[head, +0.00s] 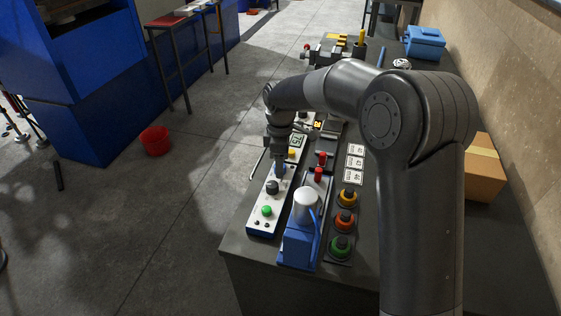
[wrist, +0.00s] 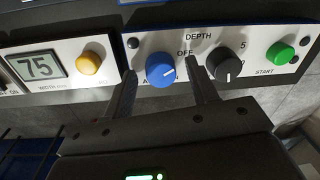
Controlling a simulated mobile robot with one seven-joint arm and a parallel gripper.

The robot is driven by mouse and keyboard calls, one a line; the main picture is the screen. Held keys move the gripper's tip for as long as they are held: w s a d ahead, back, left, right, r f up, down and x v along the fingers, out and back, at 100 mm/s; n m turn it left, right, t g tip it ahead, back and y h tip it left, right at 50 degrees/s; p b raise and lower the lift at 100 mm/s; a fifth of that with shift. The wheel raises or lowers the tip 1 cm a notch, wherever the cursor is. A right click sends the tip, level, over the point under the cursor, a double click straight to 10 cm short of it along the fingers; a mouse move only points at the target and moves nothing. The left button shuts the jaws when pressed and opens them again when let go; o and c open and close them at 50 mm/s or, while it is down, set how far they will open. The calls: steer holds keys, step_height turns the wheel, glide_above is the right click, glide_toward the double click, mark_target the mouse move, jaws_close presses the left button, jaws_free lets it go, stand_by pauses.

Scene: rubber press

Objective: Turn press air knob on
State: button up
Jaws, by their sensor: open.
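The white control panel (wrist: 115,58) fills the upper wrist view. On it is a blue knob (wrist: 158,72), which I take to be the air knob. Its white mark points up and right, roughly towards the word OFF; the label below it is partly covered. My gripper (wrist: 161,72) is open, with one finger on each side of the blue knob. I cannot tell whether either finger touches it. In the head view the gripper (head: 280,163) reaches down over the panel (head: 258,222), and the blue knob is mostly hidden beneath it.
A black depth knob (wrist: 228,68) sits close by the right finger, with a green start button (wrist: 280,54) beyond. A yellow button (wrist: 89,63) and a display reading 75 (wrist: 39,66) lie left. A blue device with a metal cylinder (head: 305,206) stands beside the panel.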

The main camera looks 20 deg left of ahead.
steer(key=shift+c, duration=0.4)
steer(key=c, duration=0.9)
